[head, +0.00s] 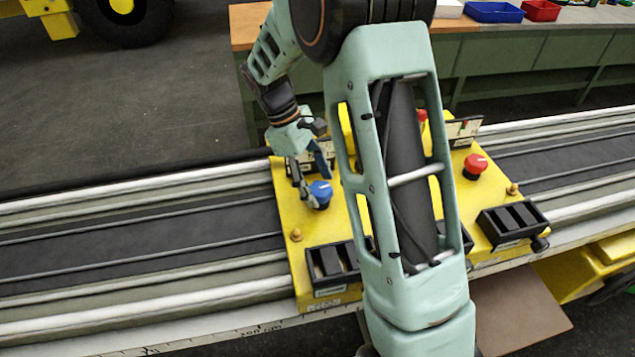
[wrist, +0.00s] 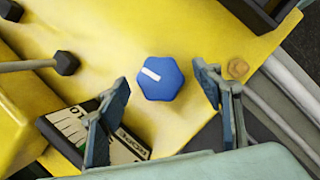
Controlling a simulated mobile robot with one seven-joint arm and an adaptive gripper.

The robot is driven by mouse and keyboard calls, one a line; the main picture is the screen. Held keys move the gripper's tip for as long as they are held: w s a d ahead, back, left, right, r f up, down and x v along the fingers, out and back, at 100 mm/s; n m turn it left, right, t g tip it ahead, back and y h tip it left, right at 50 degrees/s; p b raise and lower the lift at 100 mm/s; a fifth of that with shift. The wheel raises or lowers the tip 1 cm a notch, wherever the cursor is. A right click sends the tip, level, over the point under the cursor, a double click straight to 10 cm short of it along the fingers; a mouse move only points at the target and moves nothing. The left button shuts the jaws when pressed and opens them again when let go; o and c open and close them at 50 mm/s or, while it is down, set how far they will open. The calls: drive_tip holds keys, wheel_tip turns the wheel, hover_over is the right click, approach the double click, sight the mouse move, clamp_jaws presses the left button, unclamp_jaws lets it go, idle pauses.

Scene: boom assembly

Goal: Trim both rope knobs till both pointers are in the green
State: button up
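A blue knob (head: 320,194) sits on the left of the yellow panel (head: 290,275). In the wrist view the blue knob (wrist: 160,78) is six-sided with a white mark pointing up and left. My gripper (wrist: 165,105) is open, one finger on each side of the blue knob and apart from it; it also shows in the head view (head: 314,180). A dial (wrist: 70,124) beside the knob is partly hidden by a finger; its pointer cannot be made out. A red knob (head: 475,166) stands on the right, with a dial (head: 463,130) behind it; its pointer is too small to read.
Black switch boxes (head: 333,264) and (head: 512,222) line the panel's front edge. My arm hides the panel's middle. A rail (head: 150,240) runs under the panel. A bench (head: 500,60) with blue (head: 494,12) and red (head: 541,10) trays stands behind.

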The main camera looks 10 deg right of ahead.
drive_tip(key=v, duration=1.2)
